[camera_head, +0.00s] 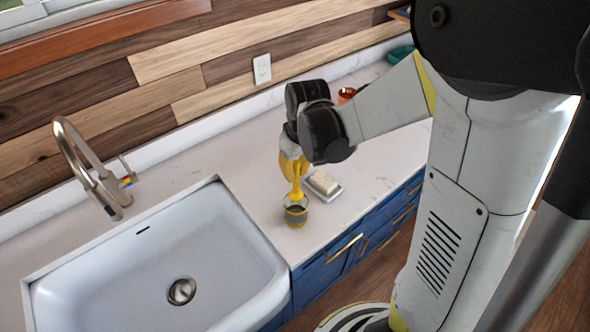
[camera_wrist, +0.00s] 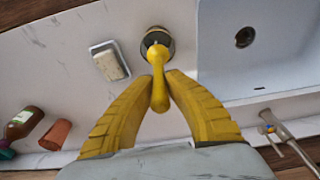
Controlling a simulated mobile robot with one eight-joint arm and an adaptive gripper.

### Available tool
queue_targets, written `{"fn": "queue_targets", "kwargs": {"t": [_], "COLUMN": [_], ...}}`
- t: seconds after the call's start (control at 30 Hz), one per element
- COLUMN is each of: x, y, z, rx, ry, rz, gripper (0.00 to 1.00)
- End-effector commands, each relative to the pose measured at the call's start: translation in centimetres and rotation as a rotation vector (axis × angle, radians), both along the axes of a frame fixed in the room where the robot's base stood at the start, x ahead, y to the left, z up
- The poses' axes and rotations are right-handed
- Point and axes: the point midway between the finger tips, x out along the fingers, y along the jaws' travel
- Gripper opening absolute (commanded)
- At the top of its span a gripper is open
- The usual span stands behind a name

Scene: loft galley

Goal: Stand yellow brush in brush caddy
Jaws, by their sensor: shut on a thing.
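The yellow brush (camera_head: 296,188) is upright or nearly so, its handle between the fingers of my gripper (camera_head: 294,172). The brush caddy (camera_head: 296,214) is a small, see-through cup with a dark lower part, standing on the counter by the sink's right corner. The brush's lower end is at the caddy's mouth and seems to be inside the rim; how deep is unclear. In the wrist view the yellow fingers (camera_wrist: 160,88) close on the brush (camera_wrist: 158,92), and the caddy (camera_wrist: 168,45) lies beyond it, partly hidden by the brush.
A soap dish with a pale bar (camera_head: 323,184) sits just right of the caddy. The white sink (camera_head: 150,262) and tap (camera_head: 90,170) are to the left. A brown bottle (camera_wrist: 24,122) and terracotta cup (camera_wrist: 55,135) show in the wrist view.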

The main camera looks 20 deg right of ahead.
Motion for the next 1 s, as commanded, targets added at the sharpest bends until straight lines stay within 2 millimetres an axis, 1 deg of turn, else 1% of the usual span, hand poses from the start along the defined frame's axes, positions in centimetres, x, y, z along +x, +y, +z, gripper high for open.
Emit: {"fn": "queue_targets", "kwargs": {"t": [0.03, 0.6, 0.77, 1.0], "x": [0.0, 0.0, 0.0, 0.0], "y": [0.0, 0.0, 0.0, 0.0], "z": [-0.8, -5.7, -6.3, -6.3], "rx": [0.0, 0.0, 0.0, 0.0], "ry": [0.0, 0.0, 0.0, 0.0], "rz": [0.0, 0.0, 0.0, 0.0], "gripper": [0.0, 0.0, 0.0, 0.0]}}
